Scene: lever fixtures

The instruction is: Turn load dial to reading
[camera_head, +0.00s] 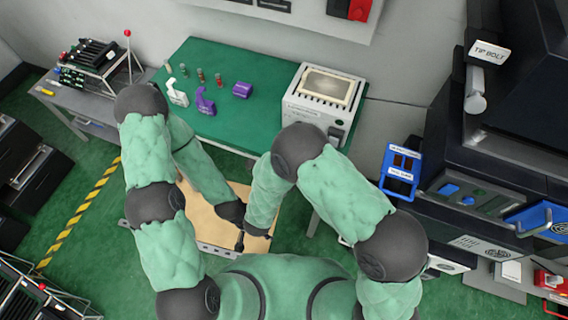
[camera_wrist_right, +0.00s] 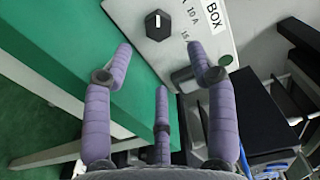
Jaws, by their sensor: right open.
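The load dial (camera_wrist_right: 158,25) is a black faceted knob with a white pointer mark, on the pale face of the load box (camera_wrist_right: 214,45) in the right wrist view. The mark points toward the top of that picture. The printed labels "10 A" and "BOX" are beside it. My right gripper (camera_wrist_right: 159,62) has three purple fingers spread apart and empty, with the dial beyond the fingertips and not touched. In the head view the white box (camera_head: 332,112) stands on the green table's right end; its dial cannot be made out.
The green table (camera_head: 250,65) holds a white bracket (camera_head: 177,94), purple pieces (camera_head: 205,102) and several small cylinders. A dark machine with a "TIP BOLT" label (camera_head: 489,52) and a blue-framed panel (camera_head: 400,170) stand at right. A tan board (camera_head: 203,218) lies below my forearms.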

